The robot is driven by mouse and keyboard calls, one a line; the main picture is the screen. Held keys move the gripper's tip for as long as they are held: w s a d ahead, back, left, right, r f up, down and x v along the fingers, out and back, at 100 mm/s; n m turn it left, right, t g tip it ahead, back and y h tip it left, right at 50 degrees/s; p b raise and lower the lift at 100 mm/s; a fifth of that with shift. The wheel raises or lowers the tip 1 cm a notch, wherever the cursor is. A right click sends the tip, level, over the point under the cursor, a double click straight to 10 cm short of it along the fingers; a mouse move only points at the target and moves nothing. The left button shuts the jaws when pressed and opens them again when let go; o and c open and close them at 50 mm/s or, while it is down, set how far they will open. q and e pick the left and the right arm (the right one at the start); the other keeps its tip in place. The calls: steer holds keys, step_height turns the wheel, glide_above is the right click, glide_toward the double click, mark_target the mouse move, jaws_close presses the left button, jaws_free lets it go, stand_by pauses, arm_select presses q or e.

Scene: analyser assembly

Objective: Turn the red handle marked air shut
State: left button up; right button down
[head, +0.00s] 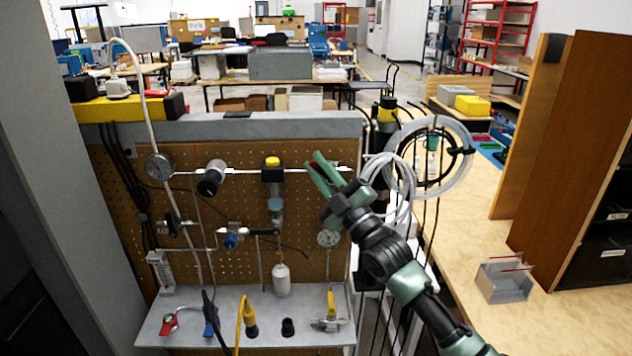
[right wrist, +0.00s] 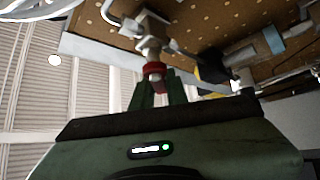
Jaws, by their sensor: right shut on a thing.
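A brown pegboard panel (head: 262,225) carries pipes, gauges and valves. A red handle (right wrist: 153,70) shows in the right wrist view at the end of a metal valve fitting on the panel. My right gripper (right wrist: 158,82) is shut on it, its green fingers on either side. In the head view the right gripper (head: 322,168) reaches the panel's upper right, where its fingers hide most of the handle. No air marking is readable. Another red handle (head: 170,323) lies low at the left of the panel's shelf. My left gripper is not in view.
Coiled white and black hoses (head: 432,160) hang right of the panel. A gauge (head: 328,238) sits just below the gripper. A grey shelf (head: 265,306) juts out below with blue, yellow and black parts. A wooden bench (head: 480,235) with a small metal box stands right.

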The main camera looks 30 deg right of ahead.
steer(key=m+h, duration=0.2)
steer(key=m+t+h+b, duration=0.1)
steer(key=m+h, duration=0.1)
steer(key=m, duration=0.1)
steer(key=d+m+t+h+b, duration=0.1)
steer(key=m+h, duration=0.1)
steer(key=shift+s+r+m, duration=0.3)
steer(key=shift+m, duration=0.1)
steer(key=m+h, duration=0.3)
steer(key=m+h+b, duration=0.1)
steer(key=m, duration=0.1)
steer(key=shift+s+d+r+h, duration=0.15)
steer(key=shift+s+d+h, duration=0.05)
steer(key=shift+d+h, duration=0.15)
steer(key=shift+s+d+r+m+g+h, duration=0.15)
steer(key=shift+m+g+h, duration=0.25)
steer(key=shift+m+h, duration=0.55)
steer(key=shift+d+f+m+g+h, duration=0.15)
steer(key=shift+m+g+h, duration=0.25)
steer(key=shift+m+h, duration=0.55)
steer(key=shift+s+d+r+m+g+h, duration=0.15)
steer(key=shift+m+g+h, duration=0.25)
steer(key=shift+m+h, duration=0.55)
steer(key=shift+m, duration=0.45)
steer(key=c, duration=1.4)
jaws_free()
steer(key=b+v, duration=0.3)
steer(key=v, duration=0.4)
steer(key=shift+s+a+f, duration=0.2)
steer(key=shift+s, duration=0.05)
